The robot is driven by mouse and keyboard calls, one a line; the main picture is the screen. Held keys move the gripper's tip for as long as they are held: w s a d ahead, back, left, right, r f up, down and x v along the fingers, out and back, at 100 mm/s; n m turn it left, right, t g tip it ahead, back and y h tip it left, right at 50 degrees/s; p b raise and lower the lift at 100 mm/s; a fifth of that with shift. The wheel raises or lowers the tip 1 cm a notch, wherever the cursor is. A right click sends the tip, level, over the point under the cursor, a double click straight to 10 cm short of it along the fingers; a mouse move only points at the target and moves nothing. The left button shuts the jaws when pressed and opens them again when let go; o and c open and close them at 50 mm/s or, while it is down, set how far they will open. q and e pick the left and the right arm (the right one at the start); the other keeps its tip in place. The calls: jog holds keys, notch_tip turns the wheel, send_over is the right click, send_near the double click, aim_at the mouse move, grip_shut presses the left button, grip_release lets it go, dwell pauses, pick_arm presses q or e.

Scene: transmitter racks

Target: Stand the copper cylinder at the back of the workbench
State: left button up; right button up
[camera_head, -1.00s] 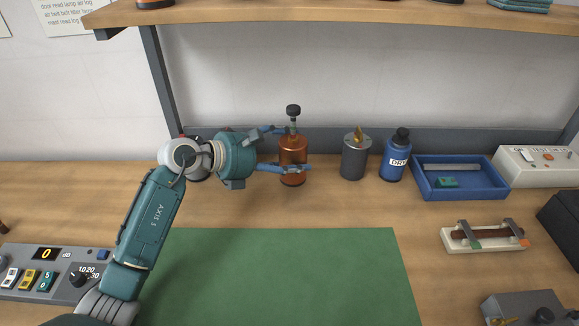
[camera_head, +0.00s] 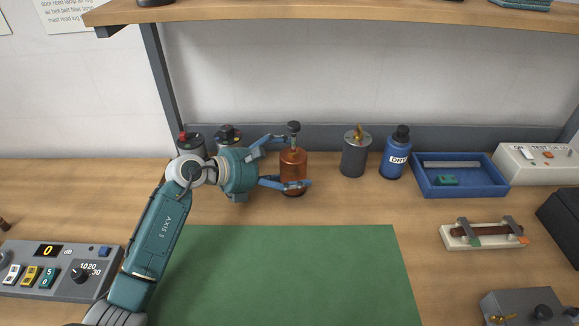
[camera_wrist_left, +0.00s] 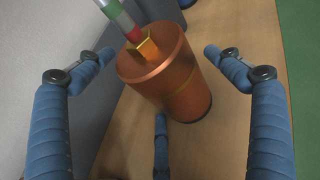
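The copper cylinder (camera_head: 293,163), with a black knob on a thin stem, stands upright on the wooden workbench (camera_head: 330,205) near its back edge. It is left of the grey canister. My left gripper (camera_head: 294,159) reaches it from the left with fingers spread open on either side. In the left wrist view the copper cylinder (camera_wrist_left: 182,88) rests on the wood, and its stem has green, white and red bands. There the open fingers of my left gripper (camera_wrist_left: 158,72) show gaps to the cylinder's sides. My right gripper is in no view.
The grey canister (camera_head: 354,157) and a blue bottle (camera_head: 396,157) stand to the right, then a blue tray (camera_head: 484,190). Two canisters (camera_head: 190,144) (camera_head: 228,137) stand behind my arm. A green mat (camera_head: 300,275) lies in front. A shelf (camera_head: 330,14) hangs above.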

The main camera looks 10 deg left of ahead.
pick_arm(q)
jog(key=shift+r, duration=0.3)
jog(key=b+v, duration=0.3)
jog(key=v, duration=0.9)
jog(key=shift+f, duration=0.15)
